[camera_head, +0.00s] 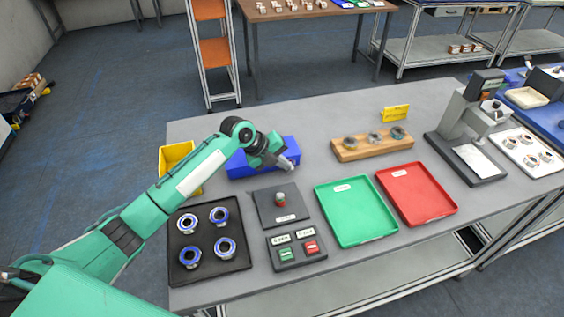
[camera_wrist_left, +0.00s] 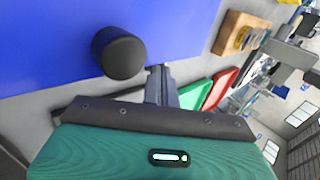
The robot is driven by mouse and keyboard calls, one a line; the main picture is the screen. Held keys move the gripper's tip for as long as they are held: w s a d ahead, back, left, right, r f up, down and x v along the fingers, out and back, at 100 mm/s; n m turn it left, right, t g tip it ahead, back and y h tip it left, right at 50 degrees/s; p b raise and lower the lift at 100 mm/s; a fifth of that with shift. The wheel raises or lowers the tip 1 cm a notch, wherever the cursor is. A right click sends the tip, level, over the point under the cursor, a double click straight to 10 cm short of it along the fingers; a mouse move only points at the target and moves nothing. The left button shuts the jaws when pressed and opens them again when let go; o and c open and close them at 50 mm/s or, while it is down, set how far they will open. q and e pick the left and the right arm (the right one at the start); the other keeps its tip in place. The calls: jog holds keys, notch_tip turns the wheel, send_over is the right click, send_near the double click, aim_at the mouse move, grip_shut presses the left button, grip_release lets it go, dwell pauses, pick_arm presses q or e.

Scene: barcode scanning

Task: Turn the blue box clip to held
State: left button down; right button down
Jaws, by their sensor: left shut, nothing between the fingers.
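The blue box (camera_head: 240,169) stands at the back left of the grey table, partly hidden by my left arm. In the left wrist view its blue face (camera_wrist_left: 185,30) fills the upper left, with a round black knob (camera_wrist_left: 118,53) in front of it. I cannot tell whether this knob is the clip, or which way the clip is turned. My left gripper (camera_head: 291,166) is over the front right part of the box, shut and empty. Its closed fingers (camera_wrist_left: 160,85) show just right of the knob and look apart from it. My right gripper is not in view.
A yellow bin (camera_head: 176,156) stands left of the box. In front are a black tray (camera_head: 209,240) of ringed parts, a grey plate with a knob (camera_head: 280,200) and a button panel (camera_head: 297,252). Green (camera_head: 357,215) and red (camera_head: 418,196) trays and a wooden block (camera_head: 371,147) are to the right.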

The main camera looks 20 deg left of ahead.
pick_arm(q)
jog(key=shift+w+d, duration=0.1)
jog(key=shift+d, duration=0.05)
jog(key=shift+d+y+p, duration=0.1)
jog(key=shift+y+p, duration=0.2)
jog(key=g+y+p, duration=0.2)
jog(key=shift+w+d+r+p, duration=0.35)
jog(key=shift+r, duration=0.05)
jog(key=shift+w+d+g+y+p, duration=0.15)
jog(key=shift+d+g+y+p, duration=0.15)
jog(key=shift+g+y+p, duration=0.35)
jog(key=shift+w+d+f+y+p, duration=0.15)
jog(key=shift+f+y+p, duration=0.2)
jog(key=shift+y, duration=0.3)
jog(key=shift+d, duration=0.25)
jog(key=shift+d+f, duration=0.1)
jog(key=shift+d+f, duration=0.15)
jog(key=shift+d, duration=0.05)
